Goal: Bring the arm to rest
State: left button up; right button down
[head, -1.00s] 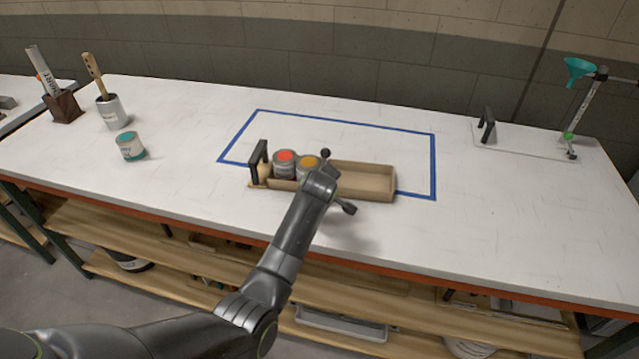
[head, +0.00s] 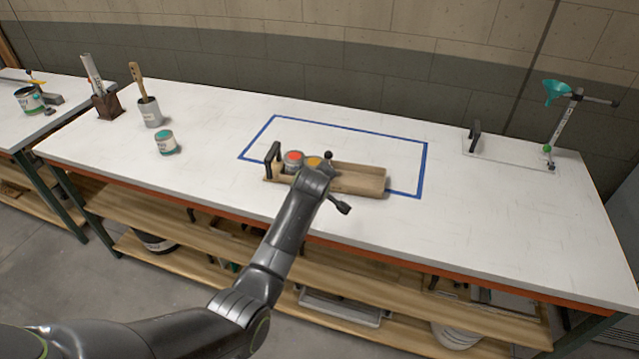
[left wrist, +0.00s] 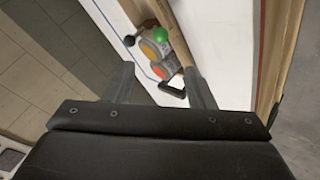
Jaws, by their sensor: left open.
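The wooden rack (head: 360,181) stands on the white table, partly across the front line of the blue tape rectangle. It has a black handle (head: 271,158) at its left end. A can with a red top (head: 293,160) and one with a yellow-orange top (head: 314,162) stand in its left part. The left wrist view also shows the red (left wrist: 162,69), yellow (left wrist: 150,48) and a green-topped can (left wrist: 167,33); the green one is hidden in the head view. My left gripper (head: 336,182) is open and empty above the rack; its fingers (left wrist: 160,82) are apart. My right gripper is out of view.
A teal-lidded can (head: 166,142), a brush pot (head: 149,112) and a brown holder (head: 107,106) stand at the left. A plate with a black handle (head: 474,138) and a stand with a teal funnel (head: 557,91) are at the right. The table's right front is clear.

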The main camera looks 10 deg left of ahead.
pick_arm(q)
jog(key=s+a+f+m+g+b, duration=0.1)
jog(key=s+a+f+m+b, duration=0.1)
jog(key=s+f, duration=0.8)
jog(key=s+a+f+m+g+b, duration=0.25)
jog(key=s+f, duration=0.25)
jog(key=f, duration=0.9)
jog(key=s+a+f+m+g+b, duration=0.1)
jog(key=s+a+f+m, duration=0.15)
jog(key=s+f, duration=0.75)
jog(key=s+a+f+m+g+b, duration=0.1)
jog(key=s+a+f, duration=0.1)
jog(key=s+f, duration=0.5)
jog(key=s+a+f+m+g+b, duration=0.1)
jog(key=s+f, duration=0.6)
jog(key=s, duration=1.1)
jog(key=s+a+f+m+g+b, duration=0.2)
jog(key=s+f, duration=0.5)
jog(key=s, duration=0.5)
jog(key=shift+s+a+f+b, duration=0.15)
jog(key=shift+s+a+b, duration=0.25)
jog(key=shift+a, duration=0.3)
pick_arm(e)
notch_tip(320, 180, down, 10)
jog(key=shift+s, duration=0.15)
